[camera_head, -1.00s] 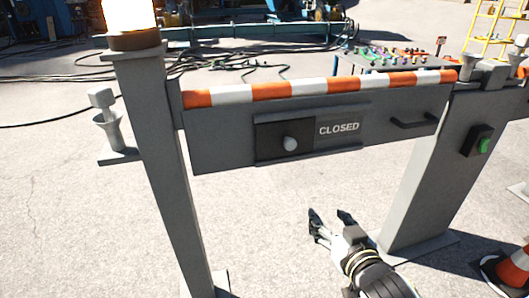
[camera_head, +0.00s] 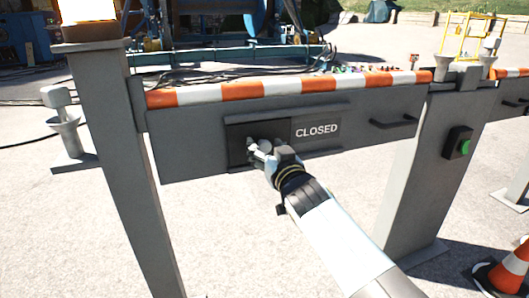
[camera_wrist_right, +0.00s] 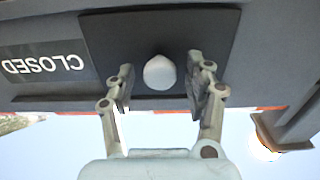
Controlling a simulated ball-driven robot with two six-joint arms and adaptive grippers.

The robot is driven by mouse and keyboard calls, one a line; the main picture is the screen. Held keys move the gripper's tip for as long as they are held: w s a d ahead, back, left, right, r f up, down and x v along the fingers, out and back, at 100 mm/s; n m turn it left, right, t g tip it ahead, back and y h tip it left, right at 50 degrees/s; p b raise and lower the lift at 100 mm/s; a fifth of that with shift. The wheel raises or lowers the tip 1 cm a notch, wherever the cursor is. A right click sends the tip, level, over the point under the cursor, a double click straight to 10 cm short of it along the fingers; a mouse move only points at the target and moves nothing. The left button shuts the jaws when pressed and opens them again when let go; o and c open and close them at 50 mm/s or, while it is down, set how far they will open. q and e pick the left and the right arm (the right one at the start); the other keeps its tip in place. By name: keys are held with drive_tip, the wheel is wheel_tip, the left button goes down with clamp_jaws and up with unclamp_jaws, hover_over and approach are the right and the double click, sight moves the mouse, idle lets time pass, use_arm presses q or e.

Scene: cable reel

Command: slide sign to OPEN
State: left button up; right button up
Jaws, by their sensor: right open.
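The sign reads CLOSED (camera_head: 317,131) on a grey gate panel with an orange and white striped top. A dark sliding plate (camera_head: 238,140) covers the left part of the sign frame, and a round pale knob (camera_head: 265,146) sticks out of it. My right gripper (camera_head: 258,149) is at the knob and partly hides it. In the right wrist view the knob (camera_wrist_right: 160,72) sits between the two open fingers (camera_wrist_right: 160,92), with a gap on each side. CLOSED shows upside down there. My left gripper is in no view.
A grey post (camera_head: 115,160) with a glowing lamp stands at the left. A right post carries a box with a green button (camera_head: 464,147). A dark handle (camera_head: 393,122) is on the panel's right side. A traffic cone (camera_head: 510,270) stands at the lower right.

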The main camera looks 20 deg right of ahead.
drive_tip(key=shift+w, duration=0.55)
clamp_jaws()
